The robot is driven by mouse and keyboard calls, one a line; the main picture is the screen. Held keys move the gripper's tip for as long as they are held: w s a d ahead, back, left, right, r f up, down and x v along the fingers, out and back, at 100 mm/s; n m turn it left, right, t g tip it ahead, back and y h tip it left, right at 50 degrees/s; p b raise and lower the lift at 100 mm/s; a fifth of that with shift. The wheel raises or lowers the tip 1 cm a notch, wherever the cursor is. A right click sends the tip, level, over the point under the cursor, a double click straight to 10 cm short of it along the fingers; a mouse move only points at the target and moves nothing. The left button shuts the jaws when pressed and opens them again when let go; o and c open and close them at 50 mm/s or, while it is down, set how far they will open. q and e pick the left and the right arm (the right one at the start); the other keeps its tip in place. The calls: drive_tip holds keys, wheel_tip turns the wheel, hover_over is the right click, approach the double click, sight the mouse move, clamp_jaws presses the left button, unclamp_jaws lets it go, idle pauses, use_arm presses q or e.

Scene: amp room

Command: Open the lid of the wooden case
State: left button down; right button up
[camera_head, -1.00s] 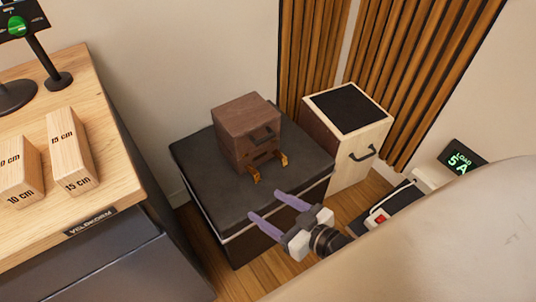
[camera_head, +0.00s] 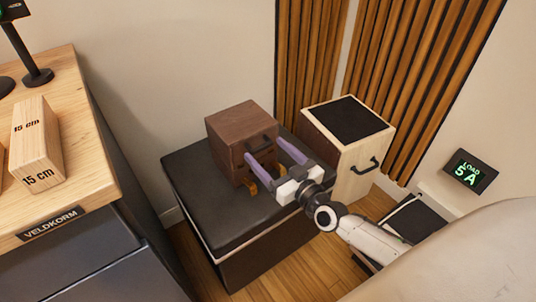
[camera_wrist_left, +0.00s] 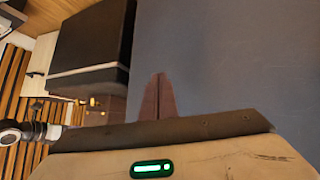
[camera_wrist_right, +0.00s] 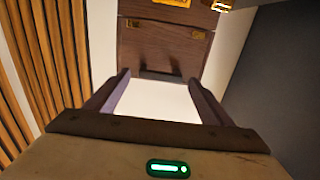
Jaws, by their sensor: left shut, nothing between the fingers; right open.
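The dark brown wooden case (camera_head: 228,130) stands on a black padded box, with its lid down. A black handle (camera_head: 264,142) is on its front, and brass fittings (camera_head: 252,187) stick out lower down. My right gripper (camera_head: 264,151) is open, its two purple fingers pointing at the case front around the handle's height. In the right wrist view the case front (camera_wrist_right: 165,48) lies ahead of the spread fingers; I cannot tell whether they touch it. My left gripper (camera_wrist_left: 158,97) shows only in its own wrist view, shut and empty in front of a grey surface.
The black padded box (camera_head: 205,205) has bare top around the case. A pale wooden box with a black top (camera_head: 350,114) stands close on the right. A wooden worktop (camera_head: 85,130) with measuring blocks (camera_head: 36,145) is at left. Slatted panels (camera_head: 305,65) stand behind.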

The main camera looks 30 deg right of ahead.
drive_tip(key=shift+w, duration=0.3)
